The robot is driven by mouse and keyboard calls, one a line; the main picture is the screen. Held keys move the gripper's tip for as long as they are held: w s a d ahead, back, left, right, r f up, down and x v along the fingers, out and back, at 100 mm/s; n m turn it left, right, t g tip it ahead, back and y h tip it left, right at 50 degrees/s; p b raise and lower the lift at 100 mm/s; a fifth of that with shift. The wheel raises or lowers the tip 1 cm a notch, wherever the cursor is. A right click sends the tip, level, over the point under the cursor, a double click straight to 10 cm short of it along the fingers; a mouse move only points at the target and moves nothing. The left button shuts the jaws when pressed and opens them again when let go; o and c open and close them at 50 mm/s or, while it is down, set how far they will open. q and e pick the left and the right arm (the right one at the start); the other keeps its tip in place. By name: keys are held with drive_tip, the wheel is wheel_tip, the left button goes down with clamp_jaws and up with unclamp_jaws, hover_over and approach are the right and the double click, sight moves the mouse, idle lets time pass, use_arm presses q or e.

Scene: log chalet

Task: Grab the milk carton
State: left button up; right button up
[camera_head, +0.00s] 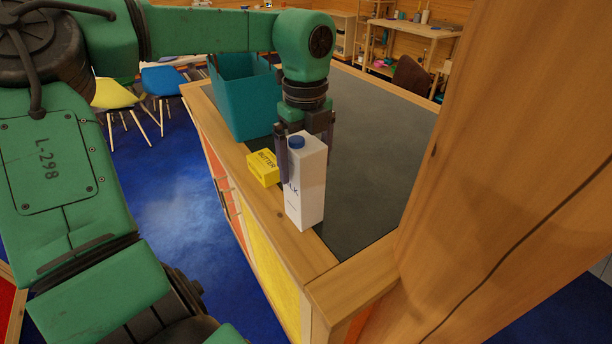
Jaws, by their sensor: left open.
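The milk carton (308,186) is tall and white with a blue cap. It stands upright near the front corner of the wood-edged counter (375,163). My left gripper (305,150) points down over the carton from behind and above. It is open, with one finger at the carton's left side and the other near its right side. The carton hides part of the gripper, and I cannot tell whether the fingers touch it. My right gripper is not in view.
A yellow butter box (263,168) lies just left of the carton. A teal bin (241,104) stands behind it on the counter. A thick wooden post (500,170) rises at the right. The dark counter top right of the carton is clear.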

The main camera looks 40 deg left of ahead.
use_arm(q)
wheel_tip(320, 180, down, 2)
drive_tip(key=shift+s+a+f, duration=0.1)
drive_tip(key=shift+s, duration=0.05)
drive_tip(key=shift+s+f, duration=0.1)
drive_tip(key=shift+f, duration=0.05)
clamp_jaws()
